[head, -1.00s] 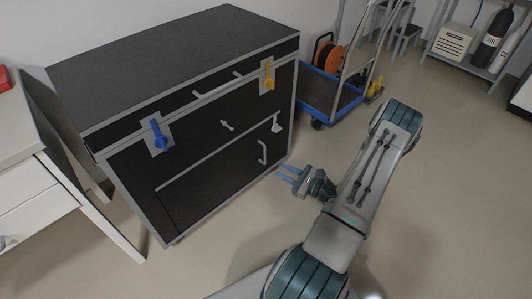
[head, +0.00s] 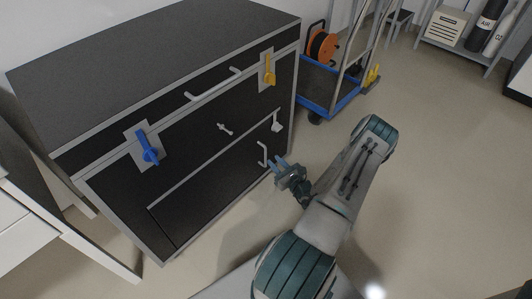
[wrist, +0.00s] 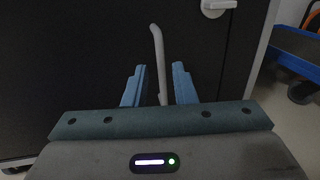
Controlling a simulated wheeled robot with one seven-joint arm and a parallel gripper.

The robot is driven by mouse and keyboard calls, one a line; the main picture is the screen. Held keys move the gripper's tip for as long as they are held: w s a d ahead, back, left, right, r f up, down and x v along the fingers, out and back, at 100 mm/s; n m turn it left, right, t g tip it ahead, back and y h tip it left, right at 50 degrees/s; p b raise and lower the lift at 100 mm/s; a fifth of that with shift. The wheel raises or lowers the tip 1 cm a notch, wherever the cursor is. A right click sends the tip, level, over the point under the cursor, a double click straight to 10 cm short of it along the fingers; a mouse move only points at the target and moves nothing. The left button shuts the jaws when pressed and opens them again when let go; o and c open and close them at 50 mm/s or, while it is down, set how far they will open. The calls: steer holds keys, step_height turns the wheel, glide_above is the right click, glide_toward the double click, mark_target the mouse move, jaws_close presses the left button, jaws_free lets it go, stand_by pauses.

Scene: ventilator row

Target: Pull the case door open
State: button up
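The black case (head: 170,110) with grey metal edges stands against the wall. Its lower front door (head: 215,188) looks closed and carries a pale vertical bar handle (head: 262,154) near its right side. A small grey latch (head: 277,122) sits above the handle. In the wrist view the handle (wrist: 157,55) runs down between the blue fingers of my gripper (wrist: 159,88). The fingers are apart, with gaps on both sides of the handle. In the head view my gripper (head: 279,165) is close to the handle's lower right. The handle's lower end is partly hidden by my gripper.
A blue lever (head: 147,147) and a yellow lever (head: 269,68) are on the case's upper front. A blue trolley (head: 330,90) with an orange reel stands right of the case. A white desk (head: 40,235) is at left. Floor (head: 440,170) at right is clear.

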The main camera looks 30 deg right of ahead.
mark_target(265, 152)
steer(key=w+b, duration=0.1)
steer(key=w, duration=0.6)
steer(key=shift+w+a, duration=0.1)
steer(key=shift+a, duration=0.05)
